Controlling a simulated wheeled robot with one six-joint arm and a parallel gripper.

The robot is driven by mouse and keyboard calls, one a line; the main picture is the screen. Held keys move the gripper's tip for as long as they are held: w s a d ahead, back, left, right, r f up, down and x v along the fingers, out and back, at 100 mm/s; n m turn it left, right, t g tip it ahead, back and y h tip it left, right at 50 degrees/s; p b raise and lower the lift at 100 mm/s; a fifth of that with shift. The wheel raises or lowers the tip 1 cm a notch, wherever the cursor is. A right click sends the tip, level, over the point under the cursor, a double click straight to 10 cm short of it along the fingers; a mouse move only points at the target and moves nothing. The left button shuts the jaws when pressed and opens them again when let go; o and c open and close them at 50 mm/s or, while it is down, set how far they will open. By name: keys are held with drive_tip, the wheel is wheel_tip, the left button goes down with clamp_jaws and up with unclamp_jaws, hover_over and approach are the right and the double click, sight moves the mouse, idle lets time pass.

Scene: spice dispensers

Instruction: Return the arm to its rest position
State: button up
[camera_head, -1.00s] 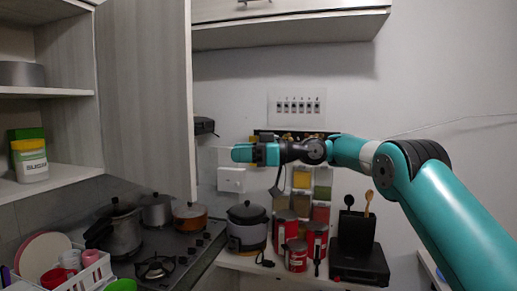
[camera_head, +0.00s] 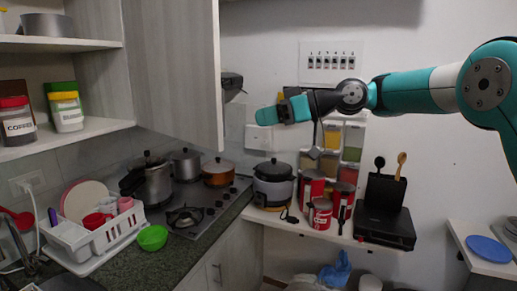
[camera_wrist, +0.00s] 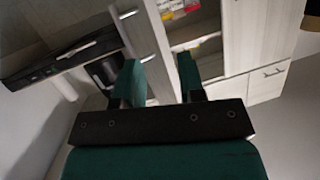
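My gripper (camera_head: 284,110) is at the end of the teal arm, which reaches in from the right in the head view. It is in the air in front of the wall, above the rice cooker and the spice dispensers. In the wrist view, my gripper (camera_wrist: 160,82) has its two teal fingers apart with nothing between them. The spice dispensers (camera_head: 328,140) hang on the wall below and right of the gripper, partly hidden by a dangling grey utensil.
An open cupboard door (camera_head: 178,75) hangs left of the gripper. Below are the stove (camera_head: 205,208) with pots, a rice cooker (camera_head: 273,184), red canisters (camera_head: 320,212) and a black box (camera_head: 384,226). A dish rack (camera_head: 88,238) stands at lower left.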

drive_tip(key=s+d+f+m+g+h+b, duration=0.1)
drive_tip(key=s+d+f+m+h+b, duration=0.1)
drive_tip(key=s+f, duration=0.6)
drive_tip(key=s+d+f+m+g+h+b, duration=0.1)
drive_tip(key=s+d+f+h, duration=0.4)
drive_tip(key=s, duration=1.1)
drive_tip(key=s+d+f+m+g+h+b, duration=0.1)
drive_tip(key=s+d+f+m+h+b, duration=0.2)
drive_tip(key=s+f, duration=0.8)
drive_tip(key=s+d+b, duration=0.1)
drive_tip(key=b, duration=0.1)
drive_tip(key=shift+s+d+f+m+b, duration=0.2)
drive_tip(key=shift+d+f+m+b, duration=0.15)
drive_tip(key=shift+d+f+m, duration=0.05)
